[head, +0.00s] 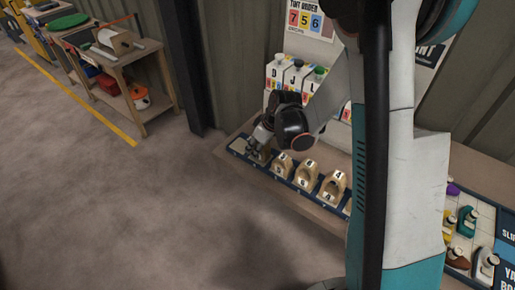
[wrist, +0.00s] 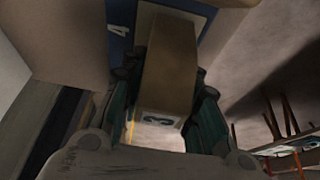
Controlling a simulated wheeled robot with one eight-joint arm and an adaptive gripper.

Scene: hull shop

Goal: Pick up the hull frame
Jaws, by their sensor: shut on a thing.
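My gripper (head: 256,150) is at the left end of a dark blue rack strip (head: 314,198) on the bench. In the wrist view, my gripper (wrist: 160,105) is shut on a tan wooden hull frame (wrist: 168,65), with a finger on either side. A white label with a dark digit, seemingly a 3, is on its near end. In the head view this held frame is mostly hidden by the fingers. Several similar arched wooden frames with numbered white labels stand in a row to the right, such as one frame (head: 306,175) and another (head: 333,187).
White bottles (head: 296,75) marked D, J and L stand behind the row. A wooden cart (head: 128,85) stands far left. The floor (head: 130,210) in front is clear.

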